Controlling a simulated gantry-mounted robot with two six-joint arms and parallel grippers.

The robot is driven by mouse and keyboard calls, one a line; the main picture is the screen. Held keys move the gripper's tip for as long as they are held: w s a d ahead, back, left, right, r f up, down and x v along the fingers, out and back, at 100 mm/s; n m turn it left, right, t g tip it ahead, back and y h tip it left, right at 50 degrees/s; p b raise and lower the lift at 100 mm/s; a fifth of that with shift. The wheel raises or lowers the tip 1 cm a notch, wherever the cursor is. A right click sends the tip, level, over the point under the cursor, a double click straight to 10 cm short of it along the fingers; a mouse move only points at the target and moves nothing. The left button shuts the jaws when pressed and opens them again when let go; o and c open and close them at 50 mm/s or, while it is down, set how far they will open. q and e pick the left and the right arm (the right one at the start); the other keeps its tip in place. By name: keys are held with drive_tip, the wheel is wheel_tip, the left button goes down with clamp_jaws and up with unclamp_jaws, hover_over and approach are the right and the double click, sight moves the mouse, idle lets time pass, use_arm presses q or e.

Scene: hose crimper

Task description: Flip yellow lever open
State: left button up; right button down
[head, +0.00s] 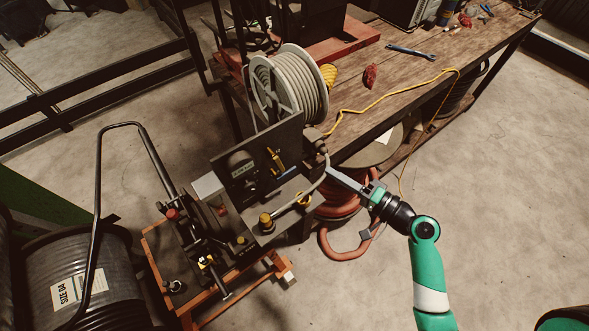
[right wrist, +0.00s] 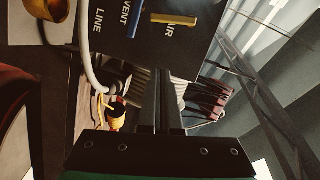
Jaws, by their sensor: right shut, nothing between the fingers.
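The yellow lever (head: 276,160) is on the dark upright panel (head: 255,165) of the hose crimper in the head view. It also shows at the top of the right wrist view (right wrist: 174,20), beside a blue lever (right wrist: 121,19). My right gripper (head: 331,173) reaches in from the right, just right of the panel. Its long fingers are together and empty, and they point toward the panel, apart from the yellow lever. In the right wrist view the fingers (right wrist: 166,75) end below the lever in the picture. My left gripper is not in view.
A grey hose (head: 322,173) curves close to my right gripper at the panel's right side. A hose reel (head: 290,85) stands behind the panel, by the wooden workbench (head: 400,85). An orange hose coil (head: 340,205) lies below. Open floor (head: 500,190) is on the right.

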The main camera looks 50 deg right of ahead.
sight(276, 161)
drive_tip(key=w+a, duration=0.1)
drive_tip(key=w, duration=0.2)
drive_tip(key=w+a+f, duration=0.1)
drive_tip(key=w+a, duration=0.1)
drive_tip(key=w, duration=0.1)
drive_tip(key=w+a, duration=0.1)
drive_tip(key=w, duration=0.2)
drive_tip(key=shift+w+a+f+p, duration=0.15)
drive_tip(key=shift+w+a+p, duration=0.15)
drive_tip(key=shift+p, duration=0.1)
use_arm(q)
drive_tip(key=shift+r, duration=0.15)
use_arm(e)
drive_tip(key=shift+d, duration=0.1)
